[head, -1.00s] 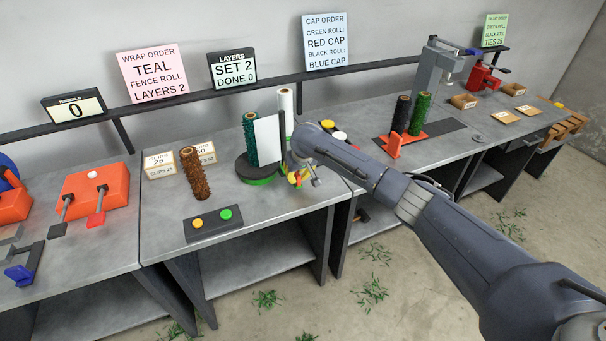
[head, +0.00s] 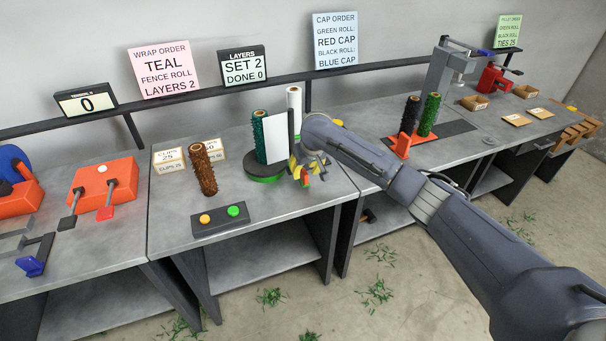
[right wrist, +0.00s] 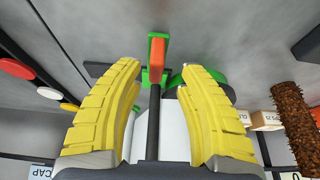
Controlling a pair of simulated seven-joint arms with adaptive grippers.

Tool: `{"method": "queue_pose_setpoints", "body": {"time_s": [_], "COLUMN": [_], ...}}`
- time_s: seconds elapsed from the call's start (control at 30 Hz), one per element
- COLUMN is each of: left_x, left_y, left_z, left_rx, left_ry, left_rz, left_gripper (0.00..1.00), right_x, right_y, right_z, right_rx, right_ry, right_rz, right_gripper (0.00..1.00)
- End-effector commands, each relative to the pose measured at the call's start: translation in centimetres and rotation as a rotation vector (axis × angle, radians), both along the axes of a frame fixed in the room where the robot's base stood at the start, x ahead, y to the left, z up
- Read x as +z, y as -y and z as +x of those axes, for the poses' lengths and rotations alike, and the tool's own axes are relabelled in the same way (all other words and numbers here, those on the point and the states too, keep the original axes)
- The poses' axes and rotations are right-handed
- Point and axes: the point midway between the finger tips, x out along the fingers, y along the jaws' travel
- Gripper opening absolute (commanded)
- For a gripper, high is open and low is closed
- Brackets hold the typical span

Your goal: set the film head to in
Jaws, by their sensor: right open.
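The wrapping station has a green-edged turntable (head: 264,178) carrying a teal roll (head: 258,128), with a white film sheet (head: 276,140) beside it. A dark upright post stands at the sheet's right edge. An orange handle (head: 306,180), which looks like part of the film head, shows by my right gripper (head: 303,171). In the right wrist view the orange handle (right wrist: 157,54) sits on a green bracket (right wrist: 157,75), between and slightly beyond the yellow fingertips. My right gripper (right wrist: 160,78) is open, with visible gaps to the handle. My left gripper is out of view.
A brown roll (head: 203,170) and a button box (head: 219,219) stand left of the turntable. A white roll (head: 294,100) stands behind it. Black and green rolls (head: 430,114) stand farther right. Bare tabletop lies in front of the turntable.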

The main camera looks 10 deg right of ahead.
Motion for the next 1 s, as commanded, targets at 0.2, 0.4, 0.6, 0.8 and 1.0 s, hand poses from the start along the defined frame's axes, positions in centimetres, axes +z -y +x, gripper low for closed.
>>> {"method": "queue_pose_setpoints", "body": {"time_s": [0.2, 0.4, 0.6, 0.8, 1.0], "left_x": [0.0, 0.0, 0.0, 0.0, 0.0], "left_y": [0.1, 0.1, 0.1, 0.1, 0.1], "left_z": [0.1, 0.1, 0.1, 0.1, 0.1], "left_rx": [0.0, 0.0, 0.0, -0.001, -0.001], "left_ry": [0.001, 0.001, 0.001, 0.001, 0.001], "left_rz": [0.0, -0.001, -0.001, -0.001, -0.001], "left_gripper": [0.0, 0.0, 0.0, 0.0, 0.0], "right_x": [3.8, 6.2, 7.5, 7.8, 7.8], "right_y": [0.2, 0.4, 0.4, 0.4, 0.4], "right_z": [-1.4, -2.4, -3.0, -3.2, -3.2], "right_rx": [0.002, 0.002, 0.002, 0.002, 0.002], "right_ry": [0.003, 0.002, 0.0, 0.0, 0.0], "right_rz": [0.001, 0.0, 0.0, 0.0, 0.0], "right_gripper": [0.38, 0.38, 0.38, 0.38, 0.38]}}
